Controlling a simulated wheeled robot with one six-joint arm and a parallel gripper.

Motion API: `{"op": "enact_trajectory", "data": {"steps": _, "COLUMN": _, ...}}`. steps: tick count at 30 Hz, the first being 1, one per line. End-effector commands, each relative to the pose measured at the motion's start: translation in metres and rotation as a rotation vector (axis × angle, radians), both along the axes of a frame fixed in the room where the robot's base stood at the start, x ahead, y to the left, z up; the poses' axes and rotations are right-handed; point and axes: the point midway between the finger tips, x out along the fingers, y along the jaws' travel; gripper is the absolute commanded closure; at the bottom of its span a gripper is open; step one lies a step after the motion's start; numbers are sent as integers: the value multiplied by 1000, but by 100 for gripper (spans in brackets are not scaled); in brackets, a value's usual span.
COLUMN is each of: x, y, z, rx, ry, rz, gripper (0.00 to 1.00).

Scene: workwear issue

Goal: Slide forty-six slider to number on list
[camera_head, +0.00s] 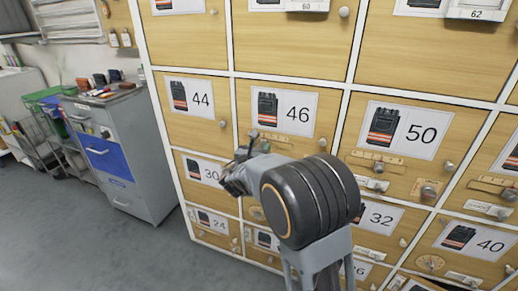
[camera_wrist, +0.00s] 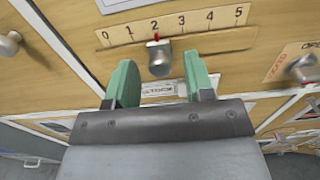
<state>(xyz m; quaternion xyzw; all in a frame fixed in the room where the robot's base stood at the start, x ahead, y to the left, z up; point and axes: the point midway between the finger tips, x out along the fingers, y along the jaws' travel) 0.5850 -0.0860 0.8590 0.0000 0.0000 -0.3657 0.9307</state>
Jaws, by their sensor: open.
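The forty-six door (camera_head: 255,128) carries a picture label reading 46 in the head view. My gripper (camera_head: 245,158) is in front of its lower part and hides its slider there. In the wrist view, a wooden scale (camera_wrist: 222,40) is marked 0 to 5. Its metal slider knob (camera_wrist: 159,64) has a red pointer at 2. My gripper (camera_wrist: 161,76) is open, with one green finger on each side of the knob. Both fingers look clear of it; depth is hard to judge. No list can be made out; a small label (camera_wrist: 160,89) below the knob is partly hidden and unreadable.
Another metal knob (camera_wrist: 303,68) on a wooden plate is at the right, and a round knob (camera_wrist: 9,43) at the left. Neighbouring doors include 44 (camera_head: 176,127) and 50 (camera_head: 365,116). A grey cabinet (camera_head: 150,183) stands left, with open floor before it.

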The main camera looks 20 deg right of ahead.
Motion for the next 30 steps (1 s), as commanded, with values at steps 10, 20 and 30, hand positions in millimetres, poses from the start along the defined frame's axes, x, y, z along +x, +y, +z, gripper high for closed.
{"op": "enact_trajectory", "data": {"steps": 10, "x": -42, "y": 41, "z": 2, "rx": -1, "ry": 1, "rz": 6, "gripper": 52}}
{"op": "enact_trajectory", "data": {"steps": 20, "x": -84, "y": 80, "z": 1, "rx": 0, "ry": 0, "rz": 4, "gripper": 52}}
{"op": "enact_trajectory", "data": {"steps": 30, "x": -99, "y": 93, "z": 0, "rx": -1, "ry": -1, "rz": 1, "gripper": 52}}
